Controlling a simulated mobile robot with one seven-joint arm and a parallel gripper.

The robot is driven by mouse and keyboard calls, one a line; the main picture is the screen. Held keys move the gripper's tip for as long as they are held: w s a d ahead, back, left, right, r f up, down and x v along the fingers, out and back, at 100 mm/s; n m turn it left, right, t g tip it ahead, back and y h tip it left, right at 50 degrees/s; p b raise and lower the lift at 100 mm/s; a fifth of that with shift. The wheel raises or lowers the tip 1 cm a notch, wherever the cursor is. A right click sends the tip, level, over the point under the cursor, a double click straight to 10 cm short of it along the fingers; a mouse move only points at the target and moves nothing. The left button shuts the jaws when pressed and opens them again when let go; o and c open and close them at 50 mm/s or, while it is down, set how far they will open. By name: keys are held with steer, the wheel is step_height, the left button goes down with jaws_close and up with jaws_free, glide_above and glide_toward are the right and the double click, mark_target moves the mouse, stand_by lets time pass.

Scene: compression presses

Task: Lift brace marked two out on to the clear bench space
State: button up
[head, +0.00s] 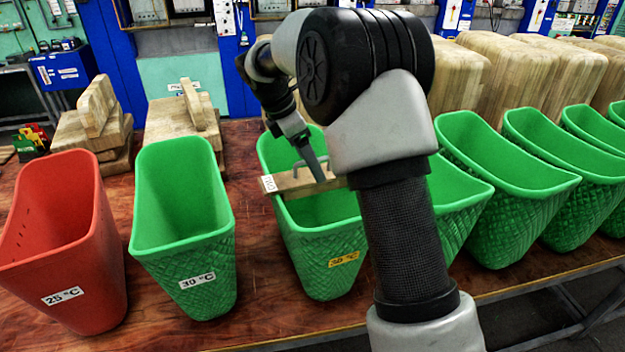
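The brace (292,186) is a wooden bar with a white label at its left end; the label seems to read "TWO", small and turned sideways. It lies across the mouth of a green bin (320,272) with a yellow "30 °C" label, at about rim height. I cannot tell whether it rests on the rim. A grey metal handle stands on the brace. My gripper (318,172) points down at this handle; its finger opening is too small and edge-on to judge. My arm hides the right side of this bin. Clear wooden bench (256,255) shows left of the bin.
A red bin (65,250) labelled 25 °C and another green bin (185,225) labelled 30 °C stand at the left. Several green bins (510,215) stand at the right. Wooden blocks (95,125) and large wooden forms (535,80) line the back. The bench's front edge is near.

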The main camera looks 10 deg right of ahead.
steer(key=shift+w+x, duration=0.15)
steer(key=shift+x, duration=1.25)
steer(key=shift+w+x, duration=0.15)
steer(key=shift+x, duration=1.2)
steer(key=shift+a+f, duration=0.1)
steer(key=shift+a, duration=0.05)
